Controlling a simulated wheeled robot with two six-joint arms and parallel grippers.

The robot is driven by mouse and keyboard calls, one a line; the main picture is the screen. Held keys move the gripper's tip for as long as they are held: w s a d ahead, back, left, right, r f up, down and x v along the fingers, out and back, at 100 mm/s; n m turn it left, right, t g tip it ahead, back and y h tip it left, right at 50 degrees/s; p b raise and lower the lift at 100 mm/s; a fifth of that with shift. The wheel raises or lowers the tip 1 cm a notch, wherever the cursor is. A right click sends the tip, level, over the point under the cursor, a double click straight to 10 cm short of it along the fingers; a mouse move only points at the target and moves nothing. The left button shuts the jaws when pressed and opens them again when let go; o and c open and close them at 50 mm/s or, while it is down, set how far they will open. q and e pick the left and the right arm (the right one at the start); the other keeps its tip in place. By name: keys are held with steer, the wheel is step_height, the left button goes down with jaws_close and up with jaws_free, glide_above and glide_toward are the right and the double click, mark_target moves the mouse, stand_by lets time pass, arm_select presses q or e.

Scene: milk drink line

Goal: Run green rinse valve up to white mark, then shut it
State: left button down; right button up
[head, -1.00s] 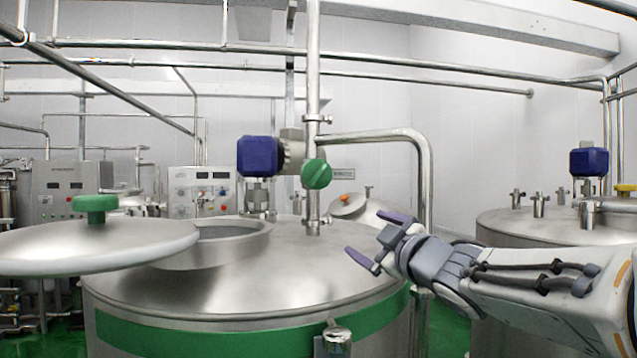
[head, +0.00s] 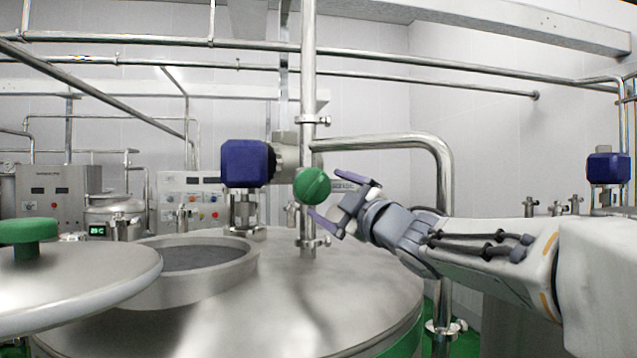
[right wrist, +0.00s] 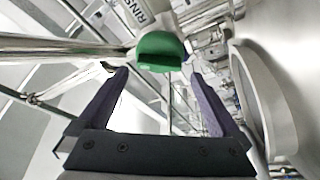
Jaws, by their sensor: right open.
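The green rinse valve (head: 313,186) is a round green knob on the upright steel pipe above the tank. It also shows in the right wrist view (right wrist: 159,52), just beyond and between the fingertips. My right gripper (head: 328,196) is open, with one finger above and one below the knob's right side; it does not appear to grip it. In the right wrist view the two open fingers (right wrist: 160,75) frame the knob. The open tank mouth (head: 235,243) shows a grey surface inside; I cannot make out a white mark. My left gripper is not in view.
A tilted lid with a green handle (head: 28,230) covers the lower left. A blue motor (head: 247,163) sits left of the valve. A steel pipe (head: 400,141) bends down behind my right gripper. Control panels (head: 192,200) stand at the back.

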mark_target(317, 189)
steer(key=p+x, duration=0.2)
steer(key=x, duration=0.3)
